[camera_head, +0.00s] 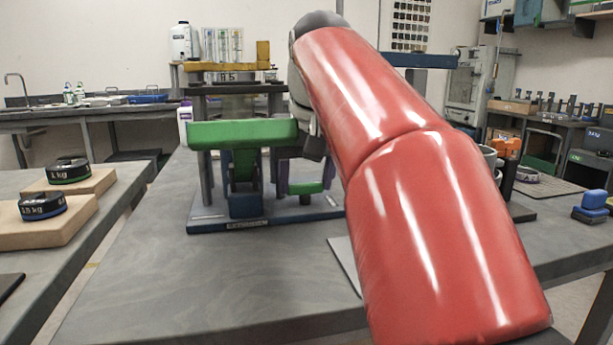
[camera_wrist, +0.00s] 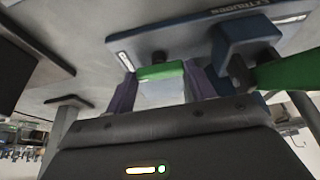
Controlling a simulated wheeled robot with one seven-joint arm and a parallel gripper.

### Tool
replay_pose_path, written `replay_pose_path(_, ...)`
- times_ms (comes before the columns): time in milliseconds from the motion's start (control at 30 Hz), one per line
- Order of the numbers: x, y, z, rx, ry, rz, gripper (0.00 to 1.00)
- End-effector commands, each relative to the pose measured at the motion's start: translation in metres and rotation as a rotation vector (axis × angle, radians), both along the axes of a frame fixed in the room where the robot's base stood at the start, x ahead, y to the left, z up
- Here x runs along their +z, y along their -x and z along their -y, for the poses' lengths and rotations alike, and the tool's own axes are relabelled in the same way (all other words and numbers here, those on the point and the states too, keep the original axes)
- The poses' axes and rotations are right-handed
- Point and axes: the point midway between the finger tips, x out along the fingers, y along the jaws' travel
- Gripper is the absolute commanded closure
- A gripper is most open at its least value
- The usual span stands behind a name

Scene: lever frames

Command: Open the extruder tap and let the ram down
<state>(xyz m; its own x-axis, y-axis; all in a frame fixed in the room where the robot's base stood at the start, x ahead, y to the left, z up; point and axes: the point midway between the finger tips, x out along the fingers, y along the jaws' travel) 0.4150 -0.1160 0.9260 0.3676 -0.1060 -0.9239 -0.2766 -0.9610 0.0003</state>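The extruder stands on a blue base plate (camera_head: 265,220) on the grey table. A long green bar (camera_head: 243,133) lies level across its front, above a blue block (camera_head: 245,205). A smaller green piece (camera_head: 305,187) sits low at the right, between two purple uprights that look like my fingers. In the wrist view this piece (camera_wrist: 160,72) spans the gap between my gripper's (camera_wrist: 160,82) purple fingers. Whether they press on it I cannot tell. The long bar (camera_wrist: 290,72) shows at the right there, beside the blue block (camera_wrist: 243,40). My red arm hides the extruder's right side in the head view.
Two weights (camera_head: 68,170) (camera_head: 40,206) lie on wooden boards on the left table. A white bottle (camera_head: 185,122) and a yellow-topped frame (camera_head: 225,66) stand behind the extruder. The table's front left is clear. A flat grey plate (camera_head: 345,262) lies partly behind my arm.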

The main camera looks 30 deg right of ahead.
Motion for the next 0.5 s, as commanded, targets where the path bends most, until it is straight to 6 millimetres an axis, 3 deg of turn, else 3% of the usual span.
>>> replay_pose_path(133,0.0001,0.0000,-0.0001,0.000,0.000,0.000,0.68)
replay_pose_path(500,0.0020,0.0003,0.0008,0.073,0.000,0.000,0.68)
